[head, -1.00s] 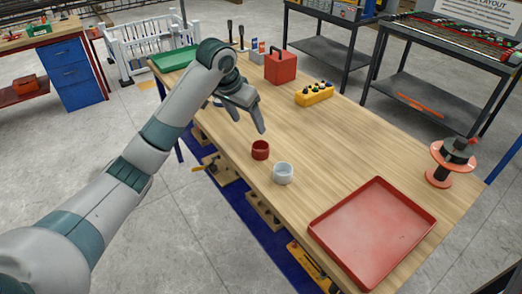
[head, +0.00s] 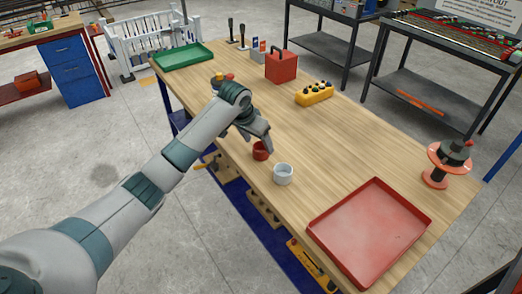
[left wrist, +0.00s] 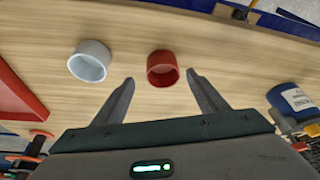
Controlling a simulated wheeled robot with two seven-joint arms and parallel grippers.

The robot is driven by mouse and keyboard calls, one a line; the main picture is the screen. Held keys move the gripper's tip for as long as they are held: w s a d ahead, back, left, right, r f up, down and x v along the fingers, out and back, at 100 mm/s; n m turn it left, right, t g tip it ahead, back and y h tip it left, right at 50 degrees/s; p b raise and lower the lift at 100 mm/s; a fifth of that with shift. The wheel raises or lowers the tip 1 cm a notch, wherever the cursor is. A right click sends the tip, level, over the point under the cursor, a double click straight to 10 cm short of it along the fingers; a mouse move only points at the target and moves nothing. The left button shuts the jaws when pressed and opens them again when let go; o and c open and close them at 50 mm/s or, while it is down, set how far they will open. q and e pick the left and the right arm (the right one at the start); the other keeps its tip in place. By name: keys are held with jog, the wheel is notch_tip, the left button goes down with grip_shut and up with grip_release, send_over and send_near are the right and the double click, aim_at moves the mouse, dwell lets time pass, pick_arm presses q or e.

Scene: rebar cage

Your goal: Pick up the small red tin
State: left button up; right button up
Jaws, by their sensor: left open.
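The small red tin (head: 261,151) stands upright on the wooden table near its left edge, partly behind my left gripper's fingers. In the left wrist view the red tin (left wrist: 162,69) lies ahead of the gap between the fingertips, a little nearer the right finger. My left gripper (head: 264,146) is open and empty; in the left wrist view its two fingers (left wrist: 160,80) are spread apart, and I cannot tell whether either touches the tin. My right gripper is not in view.
A white tin (head: 283,174) stands close beside the red tin. A red tray (head: 370,230) lies at the near right of the table. A yellow button box (head: 314,94) and a red box (head: 281,67) stand farther back.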

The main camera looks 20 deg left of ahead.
aim_at(260, 148)
pick_arm(q)
jog(key=shift+f, duration=0.15)
jog(key=shift+p+x, duration=0.6)
jog(key=shift+x, duration=0.25)
jog(key=shift+p+x, duration=0.35)
jog(key=shift+x, duration=0.65)
jog(key=shift+w+a+f, duration=0.1)
jog(key=shift+w+f, duration=0.3)
jog(key=shift+f, duration=0.35)
jog(key=c, duration=1.1)
jog(key=shift+r, duration=0.2)
